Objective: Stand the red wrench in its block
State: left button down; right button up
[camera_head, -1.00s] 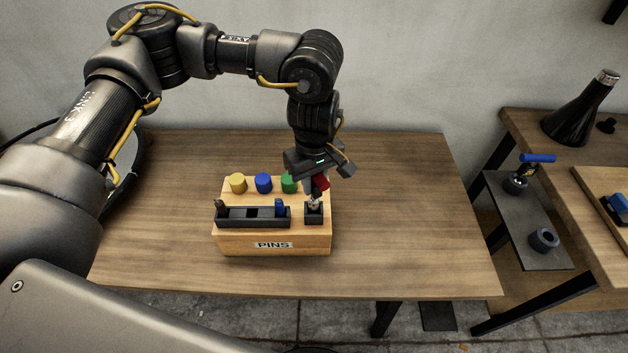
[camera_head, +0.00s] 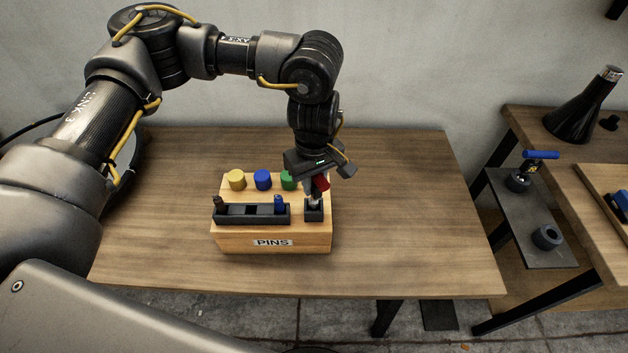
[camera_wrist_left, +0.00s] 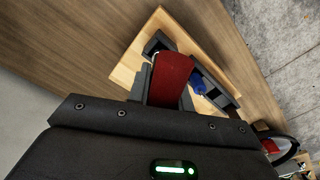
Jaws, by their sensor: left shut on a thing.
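The red wrench (camera_head: 321,183) is held by my left gripper (camera_head: 315,188) over the right end of the wooden block marked PINS (camera_head: 225,240). Its metal lower end reaches down to the small black square holder (camera_head: 314,215) on the block; how deep it sits cannot be told. In the left wrist view the red handle (camera_wrist_left: 172,80) stands out between the jaws and hides the holder's opening. The left gripper is shut on the handle. My right gripper is not in view.
A black rack (camera_head: 240,221) with a blue piece (camera_head: 279,203) is left of the holder. Yellow (camera_head: 237,180), blue (camera_head: 263,180) and green (camera_head: 288,181) pins stand behind. The table (camera_head: 400,220) is clear around the block. Another bench (camera_head: 540,125) stands at right.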

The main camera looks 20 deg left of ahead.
pick_arm(q)
jog(key=shift+f+b, duration=0.95)
jog(key=shift+f, duration=0.1)
jog(key=c, duration=1.2)
grip_release()
jog(key=shift+o, duration=0.2)
notch_tip(320, 180, up, 11)
jog(key=shift+f+b, duration=0.1)
jog(key=shift+b, duration=0.6)
jog(key=shift+a, duration=0.1)
